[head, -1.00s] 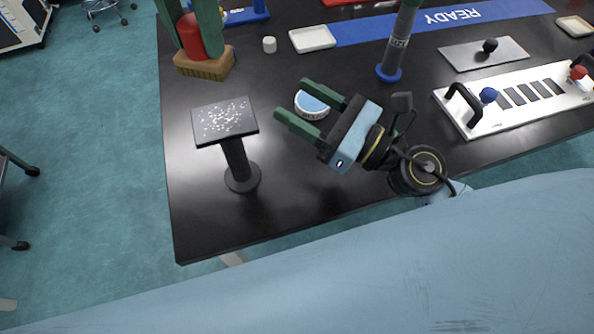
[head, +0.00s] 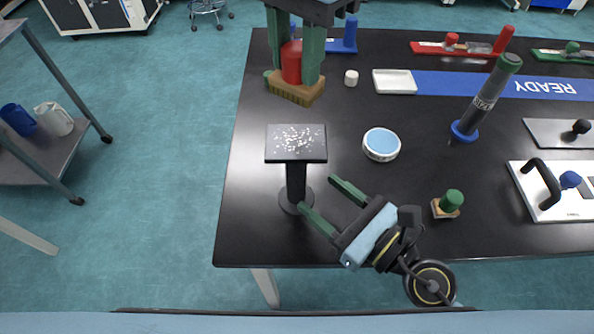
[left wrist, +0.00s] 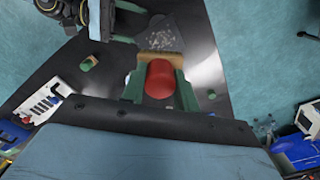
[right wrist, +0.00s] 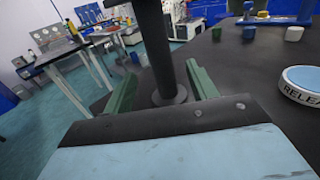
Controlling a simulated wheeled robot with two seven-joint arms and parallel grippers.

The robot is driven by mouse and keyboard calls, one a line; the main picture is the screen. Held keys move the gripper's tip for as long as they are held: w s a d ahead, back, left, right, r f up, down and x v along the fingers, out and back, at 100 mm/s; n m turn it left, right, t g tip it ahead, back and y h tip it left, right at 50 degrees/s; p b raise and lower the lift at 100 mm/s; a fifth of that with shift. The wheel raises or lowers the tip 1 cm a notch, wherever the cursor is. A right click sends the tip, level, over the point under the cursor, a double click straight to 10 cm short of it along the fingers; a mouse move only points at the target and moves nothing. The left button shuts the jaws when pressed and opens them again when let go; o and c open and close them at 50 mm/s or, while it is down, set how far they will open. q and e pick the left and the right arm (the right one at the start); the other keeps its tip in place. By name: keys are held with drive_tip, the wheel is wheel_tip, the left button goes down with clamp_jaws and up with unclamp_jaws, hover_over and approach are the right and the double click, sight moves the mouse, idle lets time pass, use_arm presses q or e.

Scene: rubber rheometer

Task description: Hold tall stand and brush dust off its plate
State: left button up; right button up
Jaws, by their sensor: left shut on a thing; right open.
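The tall stand (head: 296,183) is upright near the table's left front, its black plate (head: 296,153) speckled with white dust. The dusty plate also shows in the left wrist view (left wrist: 180,38). My left gripper (head: 298,72) is shut on the red handle of a brush (head: 296,90) with a tan bristle block, just behind the plate and apart from it. The brush fills the middle of the left wrist view (left wrist: 160,80). My right gripper (head: 322,198) is open, low beside the stand. In the right wrist view the stand's post (right wrist: 155,50) rises between its green fingers.
A round blue-topped tin (head: 381,143) lies right of the stand. A green-knobbed piece (head: 449,203) stands right of my right gripper. A white tray (head: 394,82), a small white cup (head: 351,77) and a dark cylinder on a blue base (head: 486,97) stand farther back.

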sight(304, 181)
drive_tip(key=x, duration=0.7)
drive_tip(key=shift+w+a, duration=0.2)
drive_tip(key=c, duration=1.2)
